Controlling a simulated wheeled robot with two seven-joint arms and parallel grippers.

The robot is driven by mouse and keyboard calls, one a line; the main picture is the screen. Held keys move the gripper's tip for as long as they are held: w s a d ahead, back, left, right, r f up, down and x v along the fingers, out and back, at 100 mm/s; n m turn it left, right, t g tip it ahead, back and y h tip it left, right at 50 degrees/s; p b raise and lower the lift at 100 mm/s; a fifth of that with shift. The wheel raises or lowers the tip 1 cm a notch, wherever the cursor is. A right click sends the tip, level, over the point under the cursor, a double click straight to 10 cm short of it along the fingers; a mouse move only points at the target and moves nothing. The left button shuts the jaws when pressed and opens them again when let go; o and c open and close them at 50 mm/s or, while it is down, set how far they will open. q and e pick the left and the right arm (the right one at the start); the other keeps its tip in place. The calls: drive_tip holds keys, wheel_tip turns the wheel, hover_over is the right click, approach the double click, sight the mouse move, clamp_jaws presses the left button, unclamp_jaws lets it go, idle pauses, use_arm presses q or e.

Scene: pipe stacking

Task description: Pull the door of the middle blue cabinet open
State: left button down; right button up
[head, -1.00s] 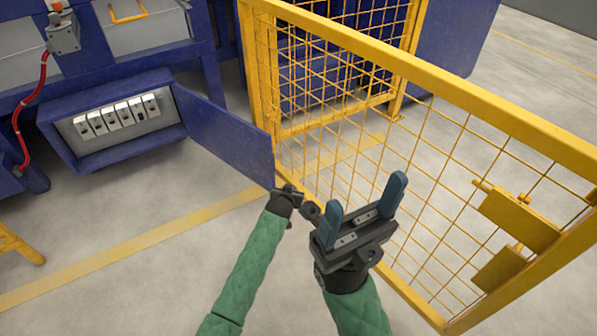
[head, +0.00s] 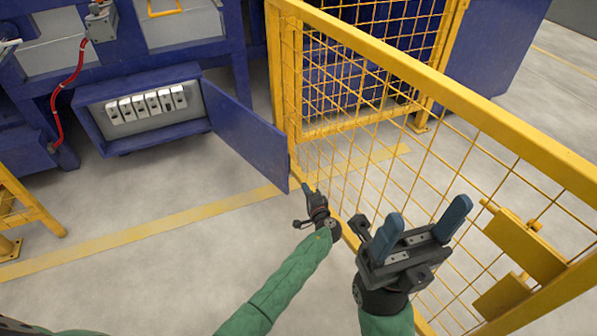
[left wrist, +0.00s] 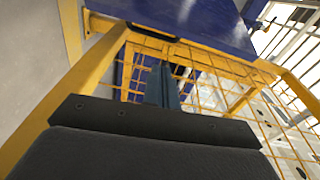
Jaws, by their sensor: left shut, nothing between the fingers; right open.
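The middle blue cabinet (head: 90,128) is low at the left in the head view, with a row of several white switch units inside. Its blue door (head: 250,138) stands wide open, swung out to the right towards the yellow mesh fence. My left gripper (head: 307,188) is shut and empty, just right of the door's lower free corner. Whether it touches the door cannot be told. In the left wrist view its dark fingers (left wrist: 163,86) point at the yellow mesh, with a blue panel beyond. My right gripper (head: 426,220) is open and empty in front of the fence.
The yellow mesh fence panel (head: 440,85) runs from behind the door to the lower right, close to both grippers. A red cable (head: 66,88) hangs left of the cabinet. A yellow frame (head: 30,205) stands at the far left. The floor (head: 150,260) before the cabinet is clear.

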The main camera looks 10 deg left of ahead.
use_arm(q)
drive_tip(key=w+a+y+b, duration=0.1)
drive_tip(key=w+a+b, duration=0.1)
drive_tip(key=w+a, duration=0.4)
drive_tip(key=shift+w+a+r, duration=0.3)
drive_tip(key=shift+w+r, duration=0.1)
drive_tip(key=shift+w, duration=0.45)
drive_tip(key=s+a+m+t+h+p, duration=0.1)
drive_tip(key=s+a+m+h+p, duration=0.1)
drive_tip(key=s+a, duration=0.7)
drive_tip(key=shift+s+m+t+h+p, duration=0.4)
drive_tip(key=shift+s+h+p, duration=0.25)
drive_tip(key=shift+h, duration=0.35)
drive_tip(key=shift+a, duration=0.1)
